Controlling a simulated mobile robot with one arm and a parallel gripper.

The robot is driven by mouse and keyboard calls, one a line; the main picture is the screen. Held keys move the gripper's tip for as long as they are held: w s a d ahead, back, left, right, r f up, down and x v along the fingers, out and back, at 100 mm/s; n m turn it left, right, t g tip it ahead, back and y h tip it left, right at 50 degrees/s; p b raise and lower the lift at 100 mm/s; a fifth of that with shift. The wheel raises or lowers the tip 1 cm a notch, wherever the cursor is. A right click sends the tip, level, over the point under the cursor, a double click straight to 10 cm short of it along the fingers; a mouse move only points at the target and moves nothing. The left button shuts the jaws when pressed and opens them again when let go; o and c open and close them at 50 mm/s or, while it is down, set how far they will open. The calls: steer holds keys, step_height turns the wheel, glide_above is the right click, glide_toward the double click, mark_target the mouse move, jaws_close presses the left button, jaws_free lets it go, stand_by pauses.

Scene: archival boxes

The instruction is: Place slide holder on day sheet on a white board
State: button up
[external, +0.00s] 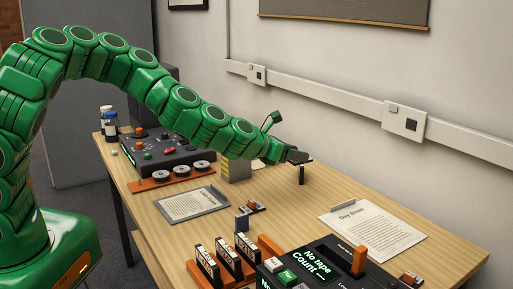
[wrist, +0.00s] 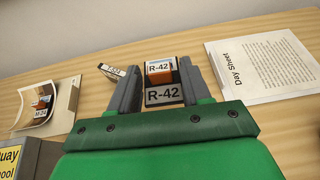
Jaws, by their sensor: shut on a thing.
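In the wrist view my gripper (wrist: 158,85) is shut on a small dark slide holder (wrist: 163,95) with a white R-42 label between the fingers. A second R-42 label and an orange-brown part show just beyond it. The day sheet (external: 372,228), a printed page on a white board, lies flat to the right of my gripper. The day sheet also shows at the right of the wrist view (wrist: 262,70). The holder's lower end is hard to make out.
A grey clipboard sheet (external: 192,204) lies to the left. Several slide holders stand in an orange rack (external: 225,270) at the front. A black counter console (external: 330,268) is front right; a control box (external: 165,150) is back left.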

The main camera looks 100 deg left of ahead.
steer(key=w+d, duration=0.3)
steer(key=d, duration=1.6)
glide_above(343, 231)
steer(key=s, duration=0.1)
steer(key=shift+n+g, duration=0.4)
steer(key=f, duration=0.7)
steer(key=shift+s+d+f, duration=0.1)
steer(key=shift+d+f, duration=0.2)
steer(key=shift+d, duration=0.05)
steer(key=shift+w+a+f+y, duration=0.2)
steer(key=shift+w+f+y, duration=0.05)
steer(key=shift+w+y, duration=0.05)
steer(key=shift+w+a+f, duration=0.1)
steer(key=shift+w+f, duration=0.1)
steer(key=shift+f, duration=0.15)
steer(key=shift+w+f, duration=0.15)
steer(key=shift+f, duration=1.5)
steer(key=shift+f, duration=0.15)
steer(key=o, duration=0.7)
